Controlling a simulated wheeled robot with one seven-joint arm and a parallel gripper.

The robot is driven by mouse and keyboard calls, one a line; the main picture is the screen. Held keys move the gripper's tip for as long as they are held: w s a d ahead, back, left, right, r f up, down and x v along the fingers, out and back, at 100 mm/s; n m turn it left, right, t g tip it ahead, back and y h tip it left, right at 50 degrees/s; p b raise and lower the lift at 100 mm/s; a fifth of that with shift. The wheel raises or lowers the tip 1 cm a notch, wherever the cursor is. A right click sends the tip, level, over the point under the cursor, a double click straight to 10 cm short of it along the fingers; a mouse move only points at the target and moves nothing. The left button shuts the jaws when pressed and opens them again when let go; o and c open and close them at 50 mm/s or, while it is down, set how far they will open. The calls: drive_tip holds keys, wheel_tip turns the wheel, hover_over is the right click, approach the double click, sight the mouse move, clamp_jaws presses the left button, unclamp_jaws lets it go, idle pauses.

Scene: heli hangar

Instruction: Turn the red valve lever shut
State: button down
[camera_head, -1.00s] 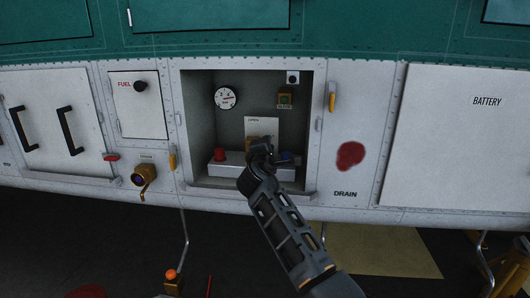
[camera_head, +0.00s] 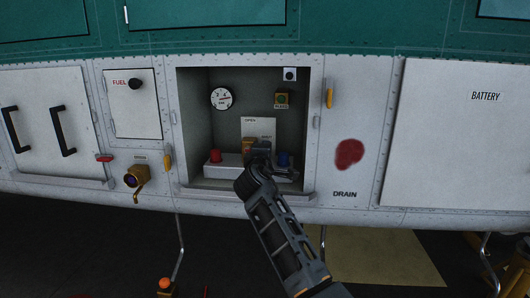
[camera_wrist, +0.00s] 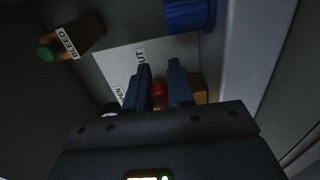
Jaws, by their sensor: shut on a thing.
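In the wrist view, the fingers of my gripper (camera_wrist: 162,82) stand on either side of the red lever (camera_wrist: 158,95), shut on it. Brass-coloured valve body (camera_wrist: 200,93) shows behind the right finger. A pale placard (camera_wrist: 125,65) with partly hidden OPEN and SHUT wording lies beyond the fingertips. In the head view, my gripper (camera_head: 262,150) is inside the open recess, in front of the placard (camera_head: 256,125) and just right of the brass valve body (camera_head: 247,146). The lever is hidden there by my gripper, so its exact angle cannot be told.
A round gauge (camera_head: 221,98) and a green BLEED button (camera_head: 281,99) are on the back wall. The recess walls and front lip (camera_head: 230,192) surround my gripper closely.

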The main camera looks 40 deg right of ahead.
drive_tip(key=shift+f, duration=0.1)
drive_tip(key=c, duration=1)
unclamp_jaws()
drive_tip(key=v, duration=0.7)
drive_tip(key=shift+s+a, duration=0.25)
drive_tip(key=shift+a, duration=0.1)
